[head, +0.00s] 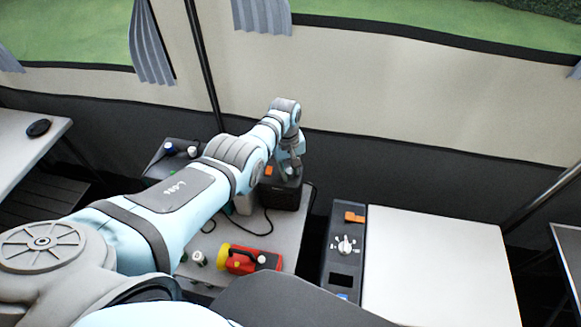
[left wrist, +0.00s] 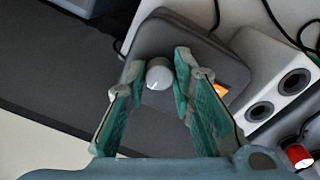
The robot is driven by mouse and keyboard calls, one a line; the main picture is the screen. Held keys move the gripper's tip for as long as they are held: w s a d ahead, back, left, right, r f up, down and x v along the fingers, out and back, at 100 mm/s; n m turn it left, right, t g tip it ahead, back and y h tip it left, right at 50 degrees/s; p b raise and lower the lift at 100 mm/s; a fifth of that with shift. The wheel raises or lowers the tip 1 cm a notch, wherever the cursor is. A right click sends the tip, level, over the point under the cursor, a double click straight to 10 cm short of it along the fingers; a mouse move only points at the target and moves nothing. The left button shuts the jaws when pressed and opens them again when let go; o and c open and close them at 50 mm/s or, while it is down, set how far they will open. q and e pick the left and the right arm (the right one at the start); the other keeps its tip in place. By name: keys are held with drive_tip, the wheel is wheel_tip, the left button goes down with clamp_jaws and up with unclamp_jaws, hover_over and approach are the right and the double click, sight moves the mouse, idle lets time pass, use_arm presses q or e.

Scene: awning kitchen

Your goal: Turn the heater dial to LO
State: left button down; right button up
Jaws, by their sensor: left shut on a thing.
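A dark box (head: 281,190) with an orange switch stands at the back of the grey table, and I take it for the heater. In the left wrist view the box (left wrist: 185,38) carries a round light-grey dial (left wrist: 158,74) on its face. My left gripper (head: 288,171) is at the box in the head view. In the left wrist view the two fingertips of the left gripper (left wrist: 159,62) are on either side of the dial, shut on it. The dial's setting and any LO mark cannot be read. My right gripper is not in view.
A red and yellow lantern (head: 250,260) lies on the grey table near a black cable. White speakers (left wrist: 275,95) stand beside the box. Right of the table, a dark panel with another dial (head: 345,245) adjoins a white top (head: 435,265).

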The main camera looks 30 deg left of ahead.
use_arm(q)
drive_tip(key=shift+s+f+n, duration=0.1)
drive_tip(key=shift+s+n, duration=0.05)
drive_tip(key=shift+n, duration=0.35)
drive_tip(key=c, duration=1.4)
unclamp_jaws()
drive_tip(key=shift+o, duration=0.2)
drive_tip(key=shift+a, duration=0.1)
drive_tip(key=shift+r, duration=0.3)
wheel_tip(320, 180, up, 11)
drive_tip(key=shift+a+r, duration=0.2)
drive_tip(key=shift+s, duration=0.1)
